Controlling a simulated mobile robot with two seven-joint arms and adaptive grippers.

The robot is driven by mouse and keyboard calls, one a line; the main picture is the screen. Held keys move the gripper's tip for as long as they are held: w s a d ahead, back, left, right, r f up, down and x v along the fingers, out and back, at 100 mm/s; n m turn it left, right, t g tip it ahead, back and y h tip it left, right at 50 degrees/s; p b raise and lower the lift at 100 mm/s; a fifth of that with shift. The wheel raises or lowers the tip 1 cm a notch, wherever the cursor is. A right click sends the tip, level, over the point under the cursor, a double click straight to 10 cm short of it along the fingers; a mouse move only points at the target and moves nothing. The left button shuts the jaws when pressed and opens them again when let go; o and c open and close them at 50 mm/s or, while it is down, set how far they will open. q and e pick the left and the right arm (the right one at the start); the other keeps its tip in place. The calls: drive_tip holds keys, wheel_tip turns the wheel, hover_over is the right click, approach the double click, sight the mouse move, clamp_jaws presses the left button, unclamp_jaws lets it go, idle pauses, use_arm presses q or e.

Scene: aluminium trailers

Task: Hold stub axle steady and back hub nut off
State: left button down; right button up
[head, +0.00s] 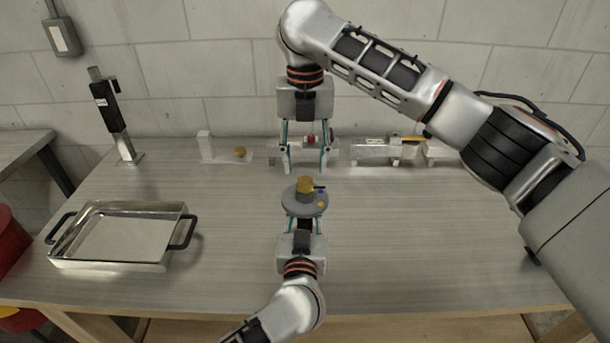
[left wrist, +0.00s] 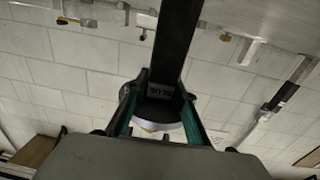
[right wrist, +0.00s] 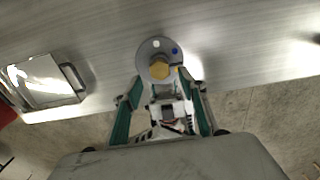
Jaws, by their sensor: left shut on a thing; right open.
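The stub axle shows as a grey round flange (head: 296,204) in the middle of the head view, over the bench. The brass hub nut (head: 305,186) sits on top of it. My left gripper (head: 305,223) is shut on the stub axle from the near side; its grip is partly hidden under the flange. My right gripper (head: 306,168) is open and empty, beyond and above the nut, fingers pointing down. The right wrist view shows the flange (right wrist: 149,50) and nut (right wrist: 159,70) just ahead of the open fingers (right wrist: 160,87). The left wrist view shows the flange edge (left wrist: 158,127) between my left fingers.
A metal tray (head: 66,261) with black handles stands at left. A black upright tool (head: 109,112) on a stand is behind it. Along the back are a small brass piece (head: 240,152), a white block (head: 205,146) and a silver trailer (head: 375,151). The bench right of centre is clear.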

sight(305, 181)
drive_tip(key=shift+f, duration=2.25)
drive_tip(key=c, duration=1.1)
